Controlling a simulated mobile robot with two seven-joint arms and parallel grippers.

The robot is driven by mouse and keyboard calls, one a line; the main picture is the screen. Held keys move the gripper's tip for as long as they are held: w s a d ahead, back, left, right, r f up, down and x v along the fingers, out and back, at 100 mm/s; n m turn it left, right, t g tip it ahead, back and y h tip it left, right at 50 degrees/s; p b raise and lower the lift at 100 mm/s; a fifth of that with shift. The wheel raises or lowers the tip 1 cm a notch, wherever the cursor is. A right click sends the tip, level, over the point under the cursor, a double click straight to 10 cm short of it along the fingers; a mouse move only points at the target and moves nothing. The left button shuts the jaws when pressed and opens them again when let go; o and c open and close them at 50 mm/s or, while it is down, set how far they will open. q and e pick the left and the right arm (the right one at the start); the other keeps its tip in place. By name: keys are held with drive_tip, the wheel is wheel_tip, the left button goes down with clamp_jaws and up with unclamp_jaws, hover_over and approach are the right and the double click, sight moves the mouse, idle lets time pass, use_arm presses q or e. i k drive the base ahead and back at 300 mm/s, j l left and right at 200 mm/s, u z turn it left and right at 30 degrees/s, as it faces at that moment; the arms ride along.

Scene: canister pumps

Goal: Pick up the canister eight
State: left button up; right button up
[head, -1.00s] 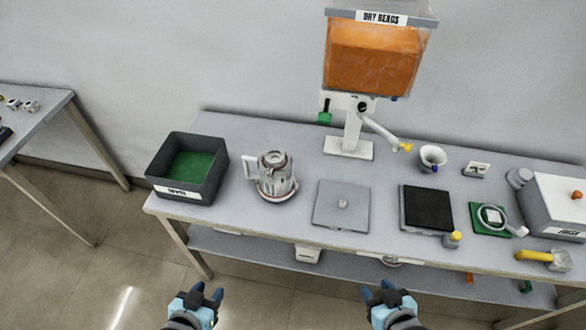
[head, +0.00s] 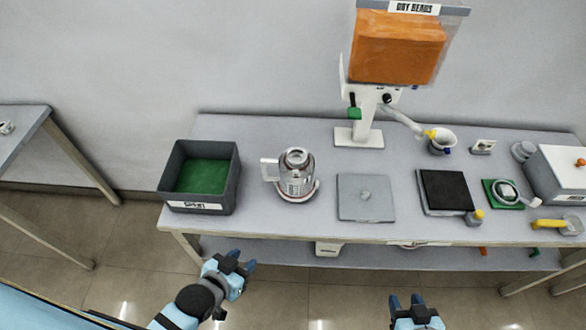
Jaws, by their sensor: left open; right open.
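A clear canister (head: 296,173) with a metallic lid and a white side handle stands upright on a round base on the table. It carries a small label that is too small to read, so I cannot tell whether it is canister eight. My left gripper (head: 239,262) is open and empty in front of the table's front edge, below and left of the canister. My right gripper (head: 408,302) is open and empty at the bottom of the view, short of the table and apart from everything on it.
A dark bin (head: 233,190) with a green floor stands left of the canister. A grey plate (head: 352,205) with a knob and a black pad (head: 445,188) lie to its right. A bead dispenser (head: 399,47) rises behind. The table (head: 258,132) has a lower shelf.

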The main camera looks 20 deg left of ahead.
sight(299, 189)
drive_tip(key=j+z, duration=0.1)
drive_tip(key=j, duration=0.45)
drive_tip(key=k+j+z, duration=0.15)
drive_tip(key=j, duration=0.4)
drive_tip(key=k+j, duration=0.1)
drive_tip(key=j, duration=1.35)
drive_tip(key=k+z, duration=0.05)
